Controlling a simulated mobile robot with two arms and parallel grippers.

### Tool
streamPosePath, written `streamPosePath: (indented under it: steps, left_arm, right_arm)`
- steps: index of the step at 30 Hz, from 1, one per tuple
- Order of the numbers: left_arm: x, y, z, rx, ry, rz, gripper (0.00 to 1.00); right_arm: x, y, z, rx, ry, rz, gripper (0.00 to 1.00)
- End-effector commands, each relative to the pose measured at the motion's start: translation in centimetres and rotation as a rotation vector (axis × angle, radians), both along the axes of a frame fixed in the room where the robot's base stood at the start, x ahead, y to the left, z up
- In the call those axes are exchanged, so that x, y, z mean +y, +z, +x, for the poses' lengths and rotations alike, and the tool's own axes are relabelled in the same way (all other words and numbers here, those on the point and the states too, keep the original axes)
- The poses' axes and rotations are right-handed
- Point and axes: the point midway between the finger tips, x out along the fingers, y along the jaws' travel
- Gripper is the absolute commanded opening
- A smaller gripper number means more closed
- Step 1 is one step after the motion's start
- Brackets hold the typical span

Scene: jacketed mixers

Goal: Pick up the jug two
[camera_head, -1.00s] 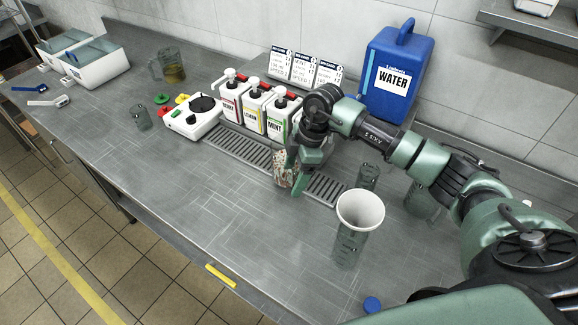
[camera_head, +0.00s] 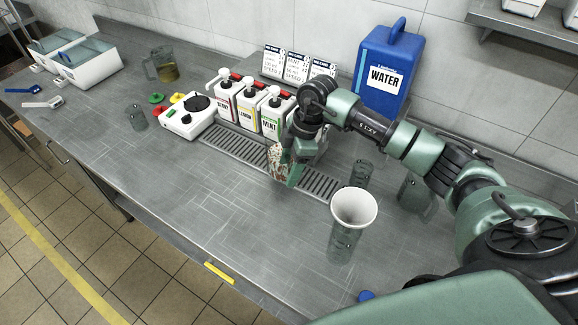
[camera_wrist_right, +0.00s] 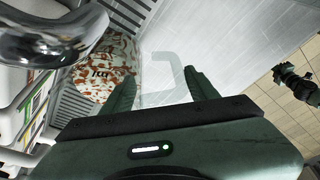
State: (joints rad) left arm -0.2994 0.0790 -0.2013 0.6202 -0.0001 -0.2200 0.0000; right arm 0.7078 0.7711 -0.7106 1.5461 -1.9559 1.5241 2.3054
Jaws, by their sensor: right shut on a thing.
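In the right wrist view the speckled jug (camera_wrist_right: 108,68) bears dark lettering too small to read. A clear handle-like shape (camera_wrist_right: 160,78) reaches from its side to between the fingers of my right gripper (camera_wrist_right: 166,90), which is shut on it. I cannot tell if the jug's base touches the surface. Another jug, clear with amber liquid (camera_head: 166,68), stands at the far left. My left gripper is not in view.
A white cone-topped clear vessel (camera_head: 353,208) stands right of the gripper, near clear vessels (camera_head: 361,173) (camera_head: 415,190). Pump bottles (camera_head: 250,105) and a blue water container (camera_head: 387,75) stand behind. A white device (camera_head: 188,117) is to the left.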

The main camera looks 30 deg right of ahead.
Motion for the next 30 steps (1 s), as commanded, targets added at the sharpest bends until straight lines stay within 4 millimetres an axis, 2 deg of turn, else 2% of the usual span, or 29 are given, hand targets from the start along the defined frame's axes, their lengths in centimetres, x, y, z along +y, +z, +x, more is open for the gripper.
streamPosePath:
  steps: [1, 3, 11, 21, 25, 30]
  left_arm:
    - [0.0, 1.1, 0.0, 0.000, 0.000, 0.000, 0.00]
    - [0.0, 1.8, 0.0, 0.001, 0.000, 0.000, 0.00]
    - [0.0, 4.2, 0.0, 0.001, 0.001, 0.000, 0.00]
    - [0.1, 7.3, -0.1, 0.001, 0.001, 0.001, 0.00]
    - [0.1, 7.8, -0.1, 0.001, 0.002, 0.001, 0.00]
    - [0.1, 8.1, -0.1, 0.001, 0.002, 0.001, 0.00]
  right_arm:
    - [0.0, 1.3, 0.1, -0.004, 0.000, 0.001, 0.00]
    - [0.0, 2.1, 0.1, -0.004, 0.000, 0.001, 0.00]
    - [4.7, 1.9, -2.7, -0.002, 0.007, 0.004, 0.00]
    - [12.3, 1.7, -7.1, -0.002, 0.005, 0.005, 0.00]
    - [14.1, 1.6, -8.1, -0.002, 0.003, 0.006, 0.00]
    - [15.3, 1.4, -8.9, -0.002, 0.002, 0.003, 0.00]
